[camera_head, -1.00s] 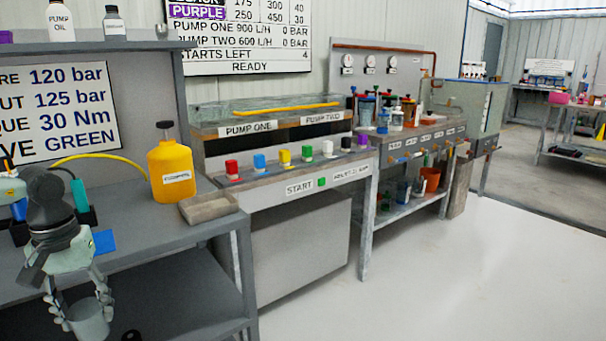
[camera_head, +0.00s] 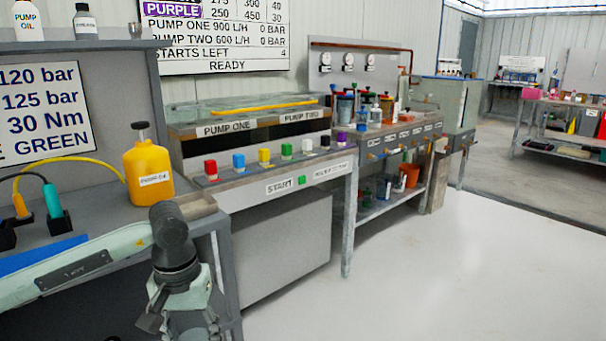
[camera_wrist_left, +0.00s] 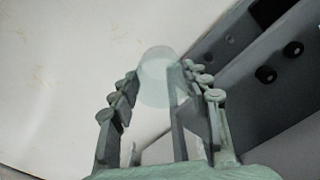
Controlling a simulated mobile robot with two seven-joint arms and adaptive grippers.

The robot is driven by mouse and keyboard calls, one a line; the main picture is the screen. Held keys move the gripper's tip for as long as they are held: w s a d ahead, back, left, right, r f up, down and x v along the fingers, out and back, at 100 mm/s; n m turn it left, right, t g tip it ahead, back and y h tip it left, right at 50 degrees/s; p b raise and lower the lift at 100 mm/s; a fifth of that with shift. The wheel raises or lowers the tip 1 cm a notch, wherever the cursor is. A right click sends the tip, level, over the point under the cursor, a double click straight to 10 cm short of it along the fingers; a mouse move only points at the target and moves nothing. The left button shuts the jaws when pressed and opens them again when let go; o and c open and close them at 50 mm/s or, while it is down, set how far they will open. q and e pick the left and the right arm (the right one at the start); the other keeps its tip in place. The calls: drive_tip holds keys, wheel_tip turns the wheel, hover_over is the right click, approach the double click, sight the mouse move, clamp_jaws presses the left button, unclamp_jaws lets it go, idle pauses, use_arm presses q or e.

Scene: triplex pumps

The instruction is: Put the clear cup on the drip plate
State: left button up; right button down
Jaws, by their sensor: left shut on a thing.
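My left gripper (camera_head: 186,312) is low in the head view, in front of the grey bench's right end, and its fingertips are out of sight there. In the left wrist view the gripper (camera_wrist_left: 159,76) is shut on the clear cup (camera_wrist_left: 158,62), a pale see-through cup between its fingers, with pale floor behind. The cup does not show in the head view. My right gripper is not in view.
The pale floor (camera_head: 440,270) is clear.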

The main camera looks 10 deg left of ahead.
use_arm(q)
drive_tip(key=w+d+r+m, duration=0.2)
drive_tip(key=d+r, duration=0.1)
drive_tip(key=d, duration=0.4)
drive_tip(key=shift+m, duration=0.3)
